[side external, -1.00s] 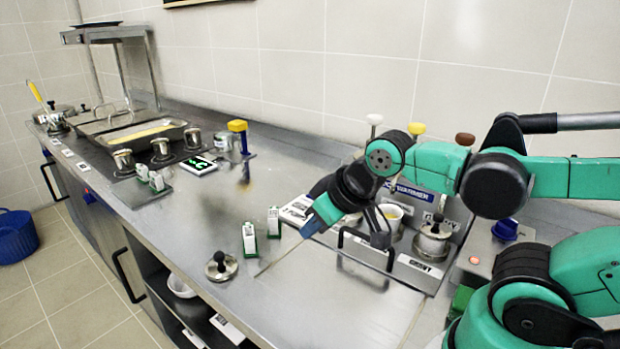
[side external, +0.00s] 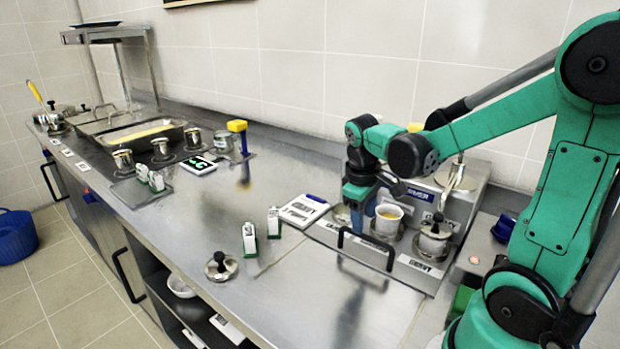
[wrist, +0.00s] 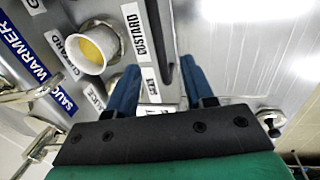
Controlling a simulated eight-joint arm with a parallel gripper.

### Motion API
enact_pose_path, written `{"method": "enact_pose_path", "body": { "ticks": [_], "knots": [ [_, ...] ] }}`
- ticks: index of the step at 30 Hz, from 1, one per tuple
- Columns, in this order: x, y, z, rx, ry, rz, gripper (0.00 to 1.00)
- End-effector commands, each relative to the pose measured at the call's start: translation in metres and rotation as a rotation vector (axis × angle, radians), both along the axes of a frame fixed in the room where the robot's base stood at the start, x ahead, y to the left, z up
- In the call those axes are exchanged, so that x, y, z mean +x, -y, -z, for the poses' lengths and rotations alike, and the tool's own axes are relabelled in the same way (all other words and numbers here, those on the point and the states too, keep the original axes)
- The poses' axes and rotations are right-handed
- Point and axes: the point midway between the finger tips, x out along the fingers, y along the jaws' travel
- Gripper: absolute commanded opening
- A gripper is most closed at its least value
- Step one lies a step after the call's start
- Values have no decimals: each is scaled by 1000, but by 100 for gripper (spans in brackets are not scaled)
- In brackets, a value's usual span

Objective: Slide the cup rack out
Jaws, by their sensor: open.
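My gripper (side external: 362,200) is open and points down over the left part of the sauce warmer (side external: 425,275). In the wrist view its two blue fingers (wrist: 158,75) are apart, with nothing held. A black bar handle (side external: 365,250) stands along the warmer's front edge; in the wrist view the handle (wrist: 160,35) runs toward the space between the fingertips. I cannot tell whether they touch. A white cup with yellow contents (side external: 388,222) sits in the warmer, right of my gripper. No part is clearly recognisable as a cup rack.
A lidded metal pot (side external: 434,242) stands right of the cup. A round lid (side external: 221,267) is near the front edge. The counter before the handle is clear.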

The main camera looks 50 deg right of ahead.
Motion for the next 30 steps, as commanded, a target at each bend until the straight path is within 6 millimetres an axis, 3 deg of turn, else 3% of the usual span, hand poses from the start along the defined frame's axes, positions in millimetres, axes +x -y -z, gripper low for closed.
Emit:
{"method": "enact_pose_path", "body": {
  "ticks": [9, 20, 25, 26, 30],
  "knots": [
    [0, 6, 32, 0, 2, 1, 47],
    [0, 7, 37, 0, 3, 0, 47],
    [0, 7, 37, 0, 3, 0, 4],
    [0, 7, 36, 0, 3, 0, 0],
    [0, 7, 36, 0, 3, 0, 0]
  ]
}}
